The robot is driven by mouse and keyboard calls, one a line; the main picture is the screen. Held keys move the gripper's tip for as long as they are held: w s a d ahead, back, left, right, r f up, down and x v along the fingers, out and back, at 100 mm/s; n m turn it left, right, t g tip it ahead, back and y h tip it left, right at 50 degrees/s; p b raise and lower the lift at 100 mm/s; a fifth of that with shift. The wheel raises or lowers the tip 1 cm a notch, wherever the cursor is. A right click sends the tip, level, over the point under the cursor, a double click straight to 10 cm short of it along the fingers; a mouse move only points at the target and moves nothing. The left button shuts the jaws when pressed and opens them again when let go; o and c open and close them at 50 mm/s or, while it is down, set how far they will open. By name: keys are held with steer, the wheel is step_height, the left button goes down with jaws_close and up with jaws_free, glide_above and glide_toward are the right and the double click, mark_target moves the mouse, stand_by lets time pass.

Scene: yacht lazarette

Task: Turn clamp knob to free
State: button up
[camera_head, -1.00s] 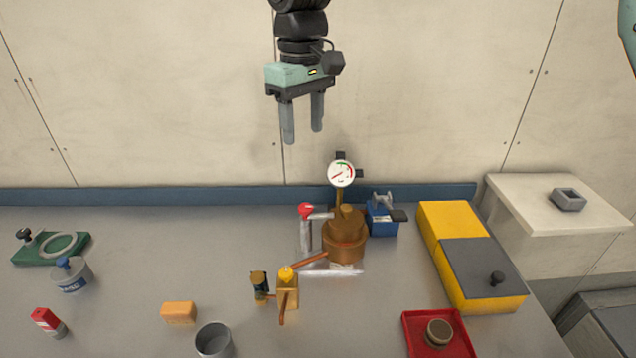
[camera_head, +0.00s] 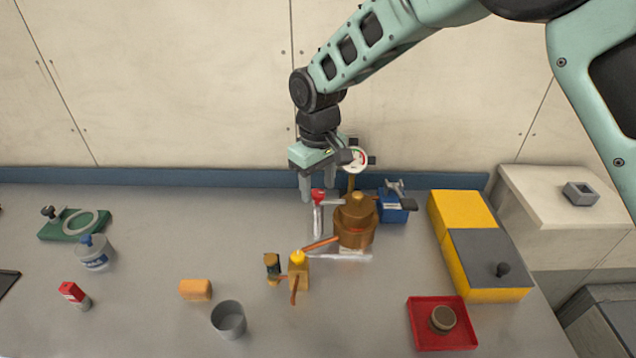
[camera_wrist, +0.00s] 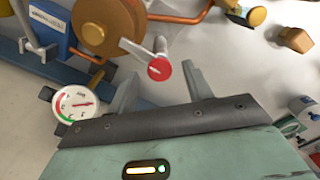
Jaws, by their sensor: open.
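A round red knob (camera_head: 318,195) with a white line across its face sits on a grey metal arm beside a brass pot-like body (camera_head: 354,222). In the wrist view the red knob (camera_wrist: 159,69) lies between my two fingers, near their tips, with space on both sides. My gripper (camera_head: 319,191) is open, pointing down over the knob, and holds nothing. I cannot tell from the head view exactly how far the fingertips reach around it. The brass body (camera_wrist: 105,22) is just above the knob in the wrist view.
A dial gauge (camera_head: 354,159) stands close behind my gripper; it also shows in the wrist view (camera_wrist: 75,103). A blue block with a metal fitting (camera_head: 392,208) is right of the brass body. A copper pipe (camera_head: 321,244) leads to a yellow-capped valve (camera_head: 298,262).

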steer(key=shift+f, duration=0.5)
steer(key=c, duration=1)
steer(key=shift+o, duration=0.2)
